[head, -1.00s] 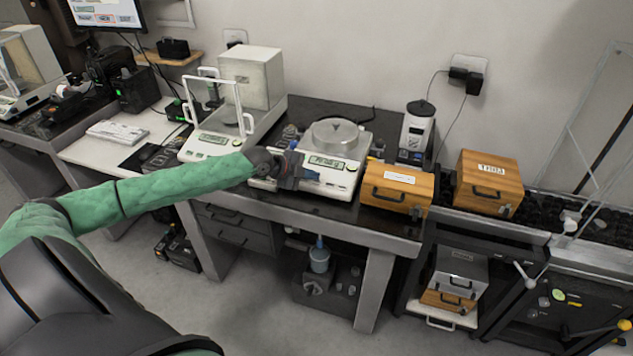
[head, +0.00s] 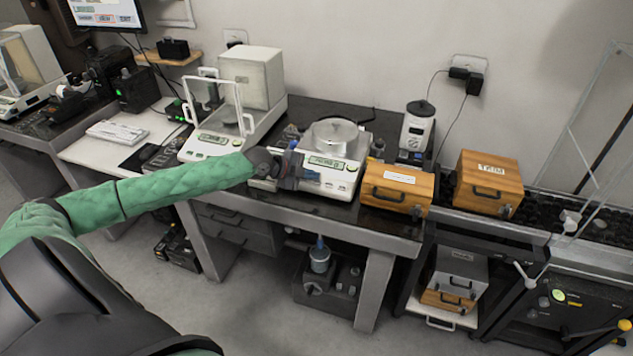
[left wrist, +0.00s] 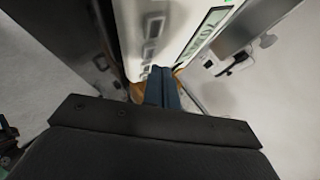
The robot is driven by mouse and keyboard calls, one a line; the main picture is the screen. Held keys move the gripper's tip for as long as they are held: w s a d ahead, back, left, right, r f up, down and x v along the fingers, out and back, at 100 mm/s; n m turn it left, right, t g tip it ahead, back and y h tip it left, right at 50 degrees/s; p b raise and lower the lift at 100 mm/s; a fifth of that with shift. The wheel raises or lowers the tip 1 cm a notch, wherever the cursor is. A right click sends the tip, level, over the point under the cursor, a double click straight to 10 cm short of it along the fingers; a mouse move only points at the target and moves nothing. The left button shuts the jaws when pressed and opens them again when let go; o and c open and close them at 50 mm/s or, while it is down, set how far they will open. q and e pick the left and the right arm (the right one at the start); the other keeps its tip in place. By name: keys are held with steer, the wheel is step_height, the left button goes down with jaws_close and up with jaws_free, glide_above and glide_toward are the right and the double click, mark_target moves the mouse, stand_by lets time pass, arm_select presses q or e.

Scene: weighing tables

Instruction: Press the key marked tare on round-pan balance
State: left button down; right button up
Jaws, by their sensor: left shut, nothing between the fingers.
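The round-pan balance (head: 347,172) stands on the dark table, white, with a round silver pan (head: 335,133) on top and a display (head: 327,162) on its front. My left gripper (head: 312,175) is at the balance's front panel, just below the display. In the left wrist view its blue fingertips (left wrist: 161,72) are together and empty, close to the panel. Grey keys (left wrist: 152,38) and the display (left wrist: 205,32) show there; I cannot read the key markings. Whether the fingertips touch a key I cannot tell. My arm and gripper hide part of the front panel. My right gripper is not in view.
A balance with a glass draft shield (head: 215,130) stands to the left. A wooden box (head: 397,188) sits close on the right, with another wooden box (head: 488,185) beyond it. A white and black device (head: 414,135) stands behind.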

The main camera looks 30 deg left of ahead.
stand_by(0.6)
arm_select(q)
steer(key=shift+w+f+b, duration=0.1)
steer(key=shift+f+b, duration=0.3)
steer(key=shift+b, duration=0.05)
steer(key=shift+w+f+b, duration=0.1)
steer(key=shift+f+b, duration=0.2)
steer(key=shift+f, duration=0.05)
stand_by(0.6)
steer(key=shift+r, duration=0.15)
steer(key=shift+s+r+p, duration=0.25)
steer(key=shift+r+p, duration=0.2)
steer(key=shift+r, duration=0.15)
stand_by(0.3)
steer(key=r+p, duration=0.1)
steer(key=r, duration=0.1)
steer(key=s+r+p, duration=0.1)
steer(key=r+p, duration=0.1)
steer(key=shift+s+d+r, duration=0.2)
steer(key=shift+r, duration=0.2)
stand_by(0.8)
